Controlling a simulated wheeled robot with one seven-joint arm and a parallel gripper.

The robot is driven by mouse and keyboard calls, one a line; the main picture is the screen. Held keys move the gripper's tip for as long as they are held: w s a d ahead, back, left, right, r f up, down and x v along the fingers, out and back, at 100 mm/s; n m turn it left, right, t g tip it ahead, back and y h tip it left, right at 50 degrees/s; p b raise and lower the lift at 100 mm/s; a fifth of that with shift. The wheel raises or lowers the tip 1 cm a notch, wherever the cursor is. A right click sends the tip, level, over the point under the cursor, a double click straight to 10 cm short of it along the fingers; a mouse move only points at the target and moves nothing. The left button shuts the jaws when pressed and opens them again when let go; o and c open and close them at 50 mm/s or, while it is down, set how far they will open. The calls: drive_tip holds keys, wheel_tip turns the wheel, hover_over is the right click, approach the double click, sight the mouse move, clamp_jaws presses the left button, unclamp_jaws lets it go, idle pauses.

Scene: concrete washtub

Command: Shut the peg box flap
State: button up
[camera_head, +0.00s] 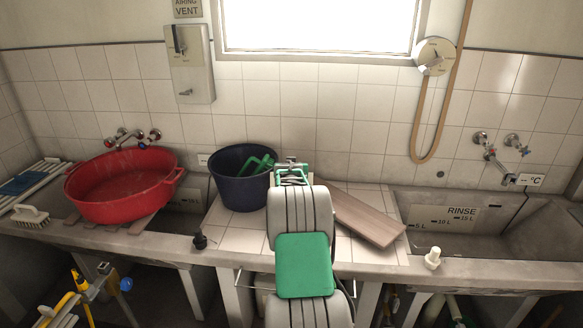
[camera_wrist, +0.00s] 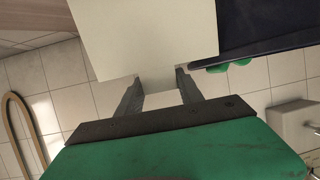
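In the wrist view a plain cream panel (camera_wrist: 145,35) fills the top centre, close in front of my gripper (camera_wrist: 158,86). It may be part of the peg box, but I cannot tell box from flap. A short pale piece shows below its edge, between my fingertips. The two fingers stand apart, and I cannot tell whether they touch that piece. In the camera_head view my gripper (camera_head: 291,168) is mostly behind my arm at the back of the counter. No peg box or flap can be made out there; my arm covers that spot.
A dark blue bucket (camera_head: 232,192) with green handles inside stands close left of my gripper, and a wooden board (camera_head: 362,216) lies right. A red basin (camera_head: 122,192) is further left. The rinse sink (camera_head: 480,232) is at the right. A hose (camera_head: 421,140) hangs on the wall.

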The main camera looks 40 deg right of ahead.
clamp_jaws()
idle(0.4)
drive_tip(key=shift+a+f+b, duration=0.1)
drive_tip(key=shift+b, duration=0.35)
